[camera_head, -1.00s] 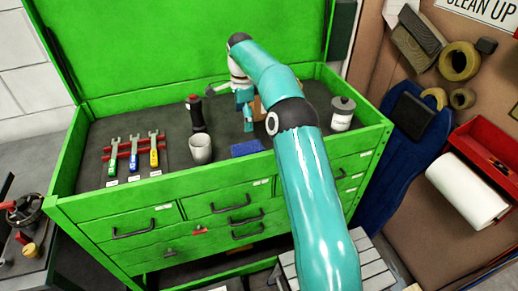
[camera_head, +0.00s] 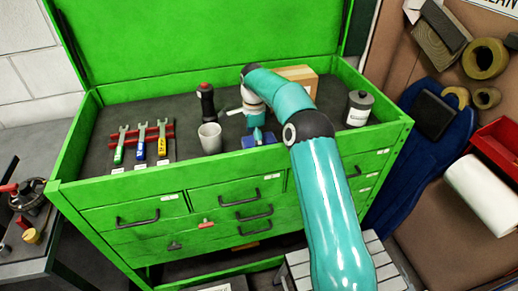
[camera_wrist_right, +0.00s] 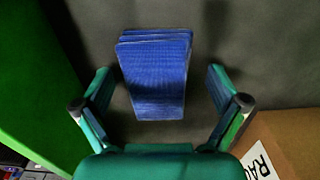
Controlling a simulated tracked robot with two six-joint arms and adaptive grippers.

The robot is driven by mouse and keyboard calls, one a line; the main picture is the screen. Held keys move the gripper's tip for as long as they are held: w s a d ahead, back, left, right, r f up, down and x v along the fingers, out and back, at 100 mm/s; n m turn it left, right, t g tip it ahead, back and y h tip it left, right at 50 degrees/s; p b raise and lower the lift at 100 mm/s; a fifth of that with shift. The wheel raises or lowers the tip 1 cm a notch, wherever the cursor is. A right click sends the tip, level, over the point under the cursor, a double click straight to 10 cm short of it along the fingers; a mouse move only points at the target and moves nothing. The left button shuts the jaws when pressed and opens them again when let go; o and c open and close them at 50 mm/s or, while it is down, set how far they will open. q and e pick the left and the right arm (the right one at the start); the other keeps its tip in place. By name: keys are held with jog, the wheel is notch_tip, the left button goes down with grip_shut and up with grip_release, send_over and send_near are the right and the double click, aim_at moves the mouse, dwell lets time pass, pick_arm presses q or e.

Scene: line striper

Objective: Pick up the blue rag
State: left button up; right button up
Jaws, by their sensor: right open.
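The blue rag (camera_head: 268,138) lies folded on the dark top of the green tool chest, near its front edge; the gripper partly covers it in the head view. In the right wrist view the rag (camera_wrist_right: 155,70) is a neat stack of folded layers between the two fingers. My right gripper (camera_head: 256,133) points down over the rag, and it also shows in the right wrist view (camera_wrist_right: 158,82). It is open, with a finger on each side of the rag and a gap to both sides. My left gripper is not in view.
A grey cup (camera_head: 210,138) and a dark red-topped tool (camera_head: 206,100) stand left of the gripper. A wooden box (camera_head: 298,75) is behind it, and a grey canister (camera_head: 358,108) stands to the right. The chest's green front wall (camera_head: 180,181) rises close to the rag.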

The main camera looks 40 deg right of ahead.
jog(key=shift+a, duration=0.1)
jog(key=shift+c, duration=0.3)
jog(key=c, duration=1.1)
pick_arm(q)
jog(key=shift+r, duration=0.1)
pick_arm(e)
jog(key=shift+r, duration=0.15)
